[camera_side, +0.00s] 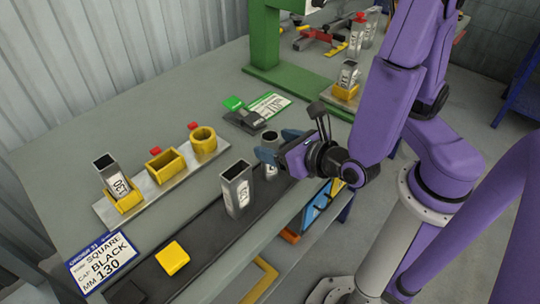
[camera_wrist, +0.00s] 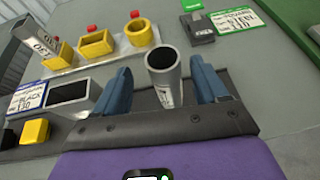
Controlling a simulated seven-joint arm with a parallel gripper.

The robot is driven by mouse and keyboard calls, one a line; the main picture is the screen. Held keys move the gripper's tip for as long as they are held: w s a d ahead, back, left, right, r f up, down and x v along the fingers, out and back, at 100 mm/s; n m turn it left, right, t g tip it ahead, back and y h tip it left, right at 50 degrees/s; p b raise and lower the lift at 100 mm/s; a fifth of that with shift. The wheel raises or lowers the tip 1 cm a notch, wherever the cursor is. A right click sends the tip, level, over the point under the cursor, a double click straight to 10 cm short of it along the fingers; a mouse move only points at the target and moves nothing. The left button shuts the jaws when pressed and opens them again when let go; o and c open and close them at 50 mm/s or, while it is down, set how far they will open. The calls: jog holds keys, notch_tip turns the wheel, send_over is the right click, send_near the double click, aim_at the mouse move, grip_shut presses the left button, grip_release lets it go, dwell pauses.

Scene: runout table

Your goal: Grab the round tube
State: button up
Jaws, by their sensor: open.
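The round tube (camera_wrist: 163,78) is a grey metal cylinder with a white label, seen in the wrist view between the two blue fingers of my gripper (camera_wrist: 163,88). A gap shows on each side of it, so the jaws are open around it. In the side view the tube (camera_side: 270,143) stands upright on the dark strip, partly hidden by my gripper (camera_side: 281,146). A square tube (camera_side: 237,190) with a white label stands upright to its left, and it also shows in the wrist view (camera_wrist: 73,97).
A metal plate (camera_side: 172,187) holds yellow sockets, one with a tilted square tube (camera_side: 112,176), one square and one round (camera_side: 203,140), both empty. A yellow block (camera_side: 172,257) and a label card (camera_side: 101,262) lie at the front left. A green-lidded dark device (camera_side: 246,120) lies behind my gripper.

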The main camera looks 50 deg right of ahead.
jog(key=shift+d+x, duration=0.2)
jog(key=shift+x, duration=2.4)
jog(key=c, duration=1.1)
